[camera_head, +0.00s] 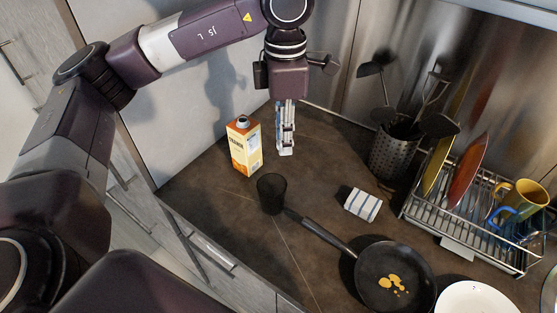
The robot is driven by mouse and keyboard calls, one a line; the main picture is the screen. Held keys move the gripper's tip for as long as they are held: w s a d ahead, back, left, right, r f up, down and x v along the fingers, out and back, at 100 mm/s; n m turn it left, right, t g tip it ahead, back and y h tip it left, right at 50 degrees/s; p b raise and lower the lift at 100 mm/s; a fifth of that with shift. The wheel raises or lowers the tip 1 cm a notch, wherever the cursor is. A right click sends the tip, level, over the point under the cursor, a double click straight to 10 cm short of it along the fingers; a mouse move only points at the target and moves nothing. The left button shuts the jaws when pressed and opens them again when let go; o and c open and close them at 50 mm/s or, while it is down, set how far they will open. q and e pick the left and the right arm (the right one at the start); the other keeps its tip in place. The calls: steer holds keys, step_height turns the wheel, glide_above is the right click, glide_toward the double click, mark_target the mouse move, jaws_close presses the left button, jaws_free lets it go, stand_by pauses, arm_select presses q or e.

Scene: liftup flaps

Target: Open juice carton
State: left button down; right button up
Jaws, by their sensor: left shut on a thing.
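The juice carton (244,148), orange and white, stands upright on the dark counter near the back wall. A round dark fitting shows on its top; I cannot tell whether this is a cap or an open spout. My left gripper (286,149) points down just to the right of the carton, seen edge-on, with a small gap between them in the picture. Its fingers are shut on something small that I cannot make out. My right gripper is not in view.
A dark cup (271,192) stands in front of the carton. A striped cloth (363,204), a frying pan (385,292) and a white plate (474,300) lie to the right. A utensil holder (393,153) and a dish rack (462,232) stand farther right.

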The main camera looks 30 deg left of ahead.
arm_select(q)
steer(key=n, duration=0.2)
steer(key=w+n, duration=0.1)
steer(key=n, duration=0.1)
steer(key=shift+a+r, duration=0.15)
steer(key=shift+a, duration=0.1)
steer(key=w+a+f+n+p, duration=0.1)
steer(key=w+a+n, duration=0.15)
steer(key=n, duration=1.15)
steer(key=w+a+n+p, duration=0.1)
steer(key=w+a+n, duration=0.15)
steer(key=n, duration=1.15)
step_height(320, 180, down, 15)
steer(key=p, duration=0.3)
step_height(320, 180, down, 4)
steer(key=shift+a+f+p, duration=0.1)
steer(key=shift+p, duration=0.4)
steer(key=shift+f, duration=0.2)
